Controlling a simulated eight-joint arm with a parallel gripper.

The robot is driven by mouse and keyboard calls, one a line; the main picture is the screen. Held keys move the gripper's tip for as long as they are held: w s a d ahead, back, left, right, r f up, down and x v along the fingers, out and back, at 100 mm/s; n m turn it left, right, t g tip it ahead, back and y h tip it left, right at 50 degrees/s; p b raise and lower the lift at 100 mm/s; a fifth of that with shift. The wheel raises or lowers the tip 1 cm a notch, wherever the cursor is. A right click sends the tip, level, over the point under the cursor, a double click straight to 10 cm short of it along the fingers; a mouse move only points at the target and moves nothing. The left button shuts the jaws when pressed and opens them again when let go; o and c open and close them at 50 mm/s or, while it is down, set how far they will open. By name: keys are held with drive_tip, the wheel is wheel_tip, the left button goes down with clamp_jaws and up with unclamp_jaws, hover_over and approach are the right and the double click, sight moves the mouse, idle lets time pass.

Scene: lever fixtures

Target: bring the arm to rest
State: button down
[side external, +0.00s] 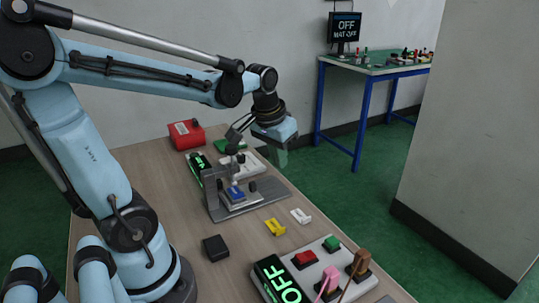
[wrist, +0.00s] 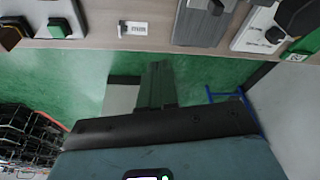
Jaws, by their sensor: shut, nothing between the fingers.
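My gripper (side external: 274,160) hangs past the far right edge of the wooden table (side external: 150,190), above the green floor, apart from the fixtures. In the wrist view its dark fingers (wrist: 157,85) are together with nothing between them. A grey metal lever fixture (side external: 262,198) with a blue block (side external: 236,192) stands on the table, left of and below my gripper in the side view. My arm reaches over the table from the left.
A panel with red and green buttons (side external: 306,259) and levers stands at the front, next to an OFF display (side external: 277,280). A yellow piece (side external: 275,227), a white piece (side external: 301,216), a black box (side external: 215,248) and a red box (side external: 187,134) lie on the table. A wall stands right.

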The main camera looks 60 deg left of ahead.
drive_tip(key=s+d+m+t, duration=0.3)
drive_tip(key=d+t, duration=0.1)
drive_tip(key=d, duration=0.5)
drive_tip(key=shift+s+d+h, duration=0.3)
drive_tip(key=shift+s+h, duration=0.1)
